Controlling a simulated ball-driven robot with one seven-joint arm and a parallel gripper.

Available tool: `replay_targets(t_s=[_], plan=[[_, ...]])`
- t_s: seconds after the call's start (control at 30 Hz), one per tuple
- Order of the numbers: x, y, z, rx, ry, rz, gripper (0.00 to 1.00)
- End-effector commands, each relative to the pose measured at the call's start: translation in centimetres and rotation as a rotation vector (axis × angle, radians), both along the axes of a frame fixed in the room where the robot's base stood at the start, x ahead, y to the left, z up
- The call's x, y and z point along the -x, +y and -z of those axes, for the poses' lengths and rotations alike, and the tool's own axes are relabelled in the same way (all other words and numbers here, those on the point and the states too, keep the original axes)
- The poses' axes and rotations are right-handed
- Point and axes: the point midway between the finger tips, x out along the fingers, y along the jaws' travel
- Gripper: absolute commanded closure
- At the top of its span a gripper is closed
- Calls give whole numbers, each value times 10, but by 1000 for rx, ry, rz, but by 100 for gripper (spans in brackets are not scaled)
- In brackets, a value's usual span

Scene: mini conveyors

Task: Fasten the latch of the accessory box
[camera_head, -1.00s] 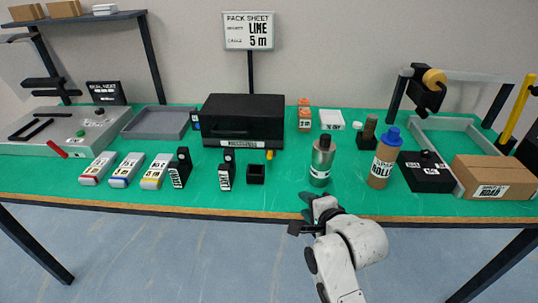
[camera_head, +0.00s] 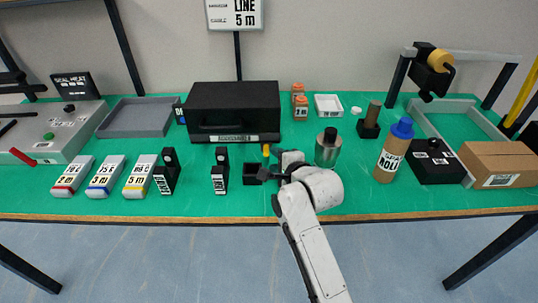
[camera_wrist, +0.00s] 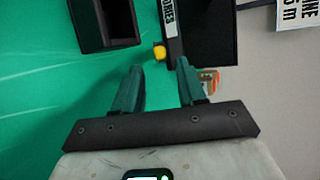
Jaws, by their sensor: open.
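The accessory box (camera_head: 233,108) is a large black box with its lid down, at the middle back of the green bench. A white label runs along its front edge, and part of the box shows in the wrist view (camera_wrist: 208,35). A small yellow piece, seemingly the latch (camera_head: 266,150), sticks out at the box's lower front right; it also shows in the wrist view (camera_wrist: 159,52). My gripper (camera_head: 272,166) is over the bench in front of the box. In the wrist view its two green fingers (camera_wrist: 158,72) are apart and empty, with the yellow piece just beyond and between them.
A small open black bin (camera_head: 256,174) stands just left of my gripper, and a black labelled holder (camera_head: 220,172) is farther left. A metal bottle (camera_head: 327,148) stands close on the right.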

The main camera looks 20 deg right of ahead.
Motion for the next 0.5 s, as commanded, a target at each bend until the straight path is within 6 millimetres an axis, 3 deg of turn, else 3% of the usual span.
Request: replay_targets(t_s=[0.2, 0.5], plan=[[-30, 3, 13, 0, 0, 1, 60], [-47, 5, 20, 1, 0, 0, 60]])
